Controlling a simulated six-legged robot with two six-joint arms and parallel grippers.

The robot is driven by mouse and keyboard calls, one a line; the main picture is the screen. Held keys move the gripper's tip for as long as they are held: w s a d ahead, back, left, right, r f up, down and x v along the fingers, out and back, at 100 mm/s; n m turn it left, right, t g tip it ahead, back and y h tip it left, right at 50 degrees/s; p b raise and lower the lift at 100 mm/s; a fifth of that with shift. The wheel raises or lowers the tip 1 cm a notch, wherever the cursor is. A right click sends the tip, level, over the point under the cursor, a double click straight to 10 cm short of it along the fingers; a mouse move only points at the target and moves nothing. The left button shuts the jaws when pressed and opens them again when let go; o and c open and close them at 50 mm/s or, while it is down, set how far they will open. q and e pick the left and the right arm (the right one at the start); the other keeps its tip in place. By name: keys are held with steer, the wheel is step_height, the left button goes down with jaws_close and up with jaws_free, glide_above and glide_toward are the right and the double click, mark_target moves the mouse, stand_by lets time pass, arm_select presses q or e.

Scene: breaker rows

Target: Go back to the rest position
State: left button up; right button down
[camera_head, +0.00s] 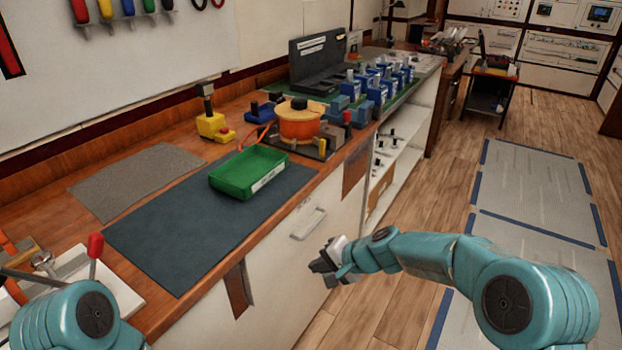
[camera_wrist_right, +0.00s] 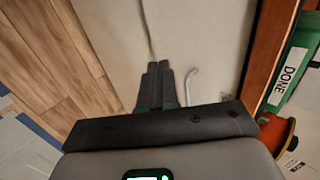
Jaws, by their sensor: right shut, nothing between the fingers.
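My right gripper (camera_head: 325,266) hangs in front of the workbench's white side, below the edge of the top. In the right wrist view its two dark fingers (camera_wrist_right: 156,85) are together with nothing between them. My left arm shows only as a teal joint at the bottom left of the head view, and its gripper is not in view.
A wooden workbench (camera_head: 175,314) runs along the left. A green tray (camera_head: 249,173) lies on a dark mat (camera_head: 200,232). An orange round device (camera_head: 298,122) and several blue breakers stand farther back. A drawer handle (camera_head: 308,224) is near my right gripper.

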steer(key=s+d+f+g+h+p, duration=0.1)
steer(key=s+d+f+h+p, duration=0.2)
steer(key=s+f, duration=0.4)
steer(key=s+d+f+n+g+p, duration=0.2)
steer(key=s+f, duration=0.1)
steer(key=s, duration=0.9)
steer(key=s+d+f+n+g+p, duration=0.1)
steer(key=s+d+f+n+p, duration=0.1)
steer(key=s, duration=1.1)
step_height(320, 180, down, 2)
steer(key=shift+s+d+f+n+g+h+p, duration=0.1)
steer(key=shift+s+d+n+g+h+p, duration=0.25)
steer(key=shift+d+p, duration=0.35)
